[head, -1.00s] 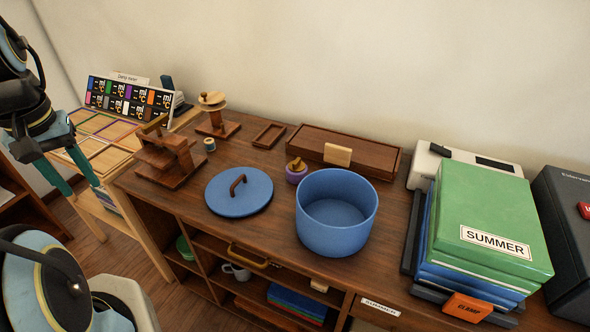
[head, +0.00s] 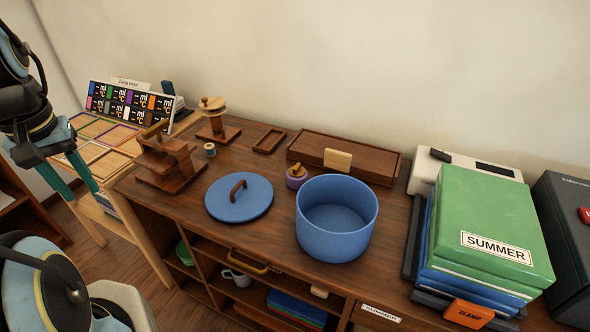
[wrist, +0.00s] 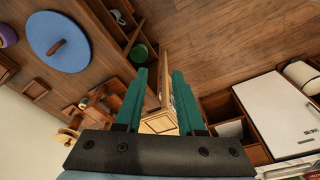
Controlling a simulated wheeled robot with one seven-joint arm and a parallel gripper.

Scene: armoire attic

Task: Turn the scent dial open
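A small round purple pot with a wooden knob on top (head: 297,177) stands on the dark wooden cabinet top, behind and left of a blue pot; it looks like the scent dial. Its purple side shows at the upper left edge of the wrist view (wrist: 8,36). I cannot read any mark showing its setting. My gripper (head: 77,188) hangs at the far left of the head view, beyond the cabinet's left end and well away from the dial. In the wrist view my gripper (wrist: 160,73) has its two teal fingers apart with nothing held between them.
The open blue pot (head: 336,218) stands in front of the dial. A blue lid (head: 239,199) lies left of it, a wooden box (head: 345,158) behind. A wooden press (head: 170,165) stands at the cabinet's left end. Green boxes (head: 490,215) are stacked at right.

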